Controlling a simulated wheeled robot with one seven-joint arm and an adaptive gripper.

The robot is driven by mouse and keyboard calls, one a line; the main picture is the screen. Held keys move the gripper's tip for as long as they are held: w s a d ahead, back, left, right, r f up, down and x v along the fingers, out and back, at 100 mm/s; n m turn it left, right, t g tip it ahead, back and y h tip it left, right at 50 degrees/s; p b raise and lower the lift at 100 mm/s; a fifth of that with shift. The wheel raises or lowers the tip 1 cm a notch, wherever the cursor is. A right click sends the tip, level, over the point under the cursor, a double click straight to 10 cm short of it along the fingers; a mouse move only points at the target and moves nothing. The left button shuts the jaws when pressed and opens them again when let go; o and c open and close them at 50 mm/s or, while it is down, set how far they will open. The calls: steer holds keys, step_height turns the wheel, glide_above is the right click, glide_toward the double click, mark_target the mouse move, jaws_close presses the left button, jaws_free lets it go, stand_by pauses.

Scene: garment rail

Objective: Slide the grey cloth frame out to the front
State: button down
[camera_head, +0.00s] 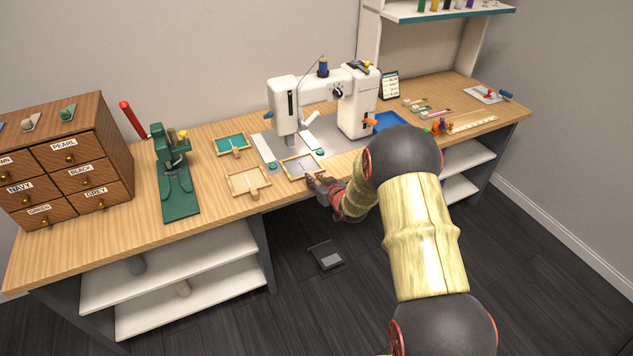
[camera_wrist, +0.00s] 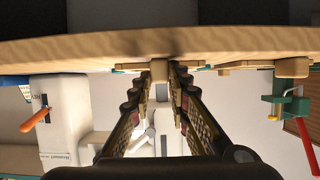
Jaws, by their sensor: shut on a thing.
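The grey cloth frame (camera_head: 300,167), a pale wooden frame with grey cloth, lies flat just in front of the sewing machine's needle head, near the table's front edge. My gripper (camera_head: 316,182) reaches it from the front right and is shut on its handle. In the wrist view, the two fingers of my gripper (camera_wrist: 162,78) close on the frame's wooden handle (camera_wrist: 159,70). The fingers hide part of the handle in the head view.
The white sewing machine (camera_head: 357,108) stands behind the frame. A teal cloth frame (camera_head: 233,142) and a beige frame (camera_head: 248,181) lie to the left. A green press (camera_head: 176,180) stands further left. A pedal (camera_head: 326,255) is on the floor. Space before the table edge is free.

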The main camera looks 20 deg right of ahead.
steer(key=shift+s, duration=0.2)
steer(key=c, duration=1.6)
jaws_free()
steer(key=v, duration=1.2)
